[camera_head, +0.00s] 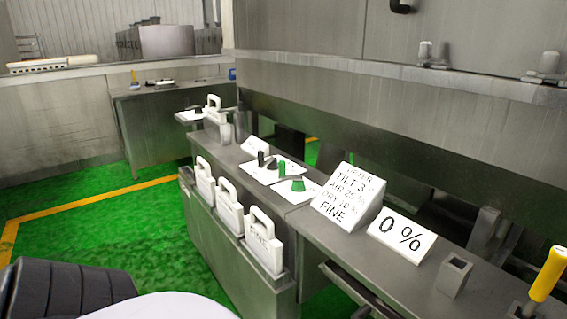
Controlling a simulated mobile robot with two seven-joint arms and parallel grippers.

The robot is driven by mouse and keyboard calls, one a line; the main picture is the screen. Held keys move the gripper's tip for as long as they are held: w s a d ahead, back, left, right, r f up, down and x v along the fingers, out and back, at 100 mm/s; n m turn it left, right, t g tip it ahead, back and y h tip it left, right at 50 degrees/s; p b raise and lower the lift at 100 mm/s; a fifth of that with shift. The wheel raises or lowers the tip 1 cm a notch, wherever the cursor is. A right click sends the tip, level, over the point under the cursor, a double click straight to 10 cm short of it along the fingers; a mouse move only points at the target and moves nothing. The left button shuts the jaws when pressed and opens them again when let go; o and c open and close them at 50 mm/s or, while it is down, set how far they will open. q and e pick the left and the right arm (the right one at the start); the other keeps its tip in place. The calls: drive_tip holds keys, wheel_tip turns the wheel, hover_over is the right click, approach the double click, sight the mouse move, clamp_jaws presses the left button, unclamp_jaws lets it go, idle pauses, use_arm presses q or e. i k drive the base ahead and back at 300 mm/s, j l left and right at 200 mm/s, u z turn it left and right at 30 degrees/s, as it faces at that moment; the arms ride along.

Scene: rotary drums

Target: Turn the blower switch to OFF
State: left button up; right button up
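Two white control panels lie on the long metal bench. The nearer panel (309,192) carries a green knob (298,185). The panel behind it (254,175) carries a dark knob (272,163) and small upright posts, one black (260,158) and one green (282,168). No label naming the blower switch is readable, so I cannot tell which control it is or its setting. Neither of my grippers is in view.
A white sign reading TILT 3, AIR 25, FINE (345,203) and a 0 % sign (402,237) stand on the bench. Several white handled containers (263,245) line its front. A yellow-handled tool (546,274) is at right. Green floor (105,235) at left is open.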

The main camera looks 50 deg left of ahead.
sight(298, 185)
drive_tip(key=j, duration=1.2)
drive_tip(key=k+j+z, duration=0.1)
drive_tip(key=j, duration=1.1)
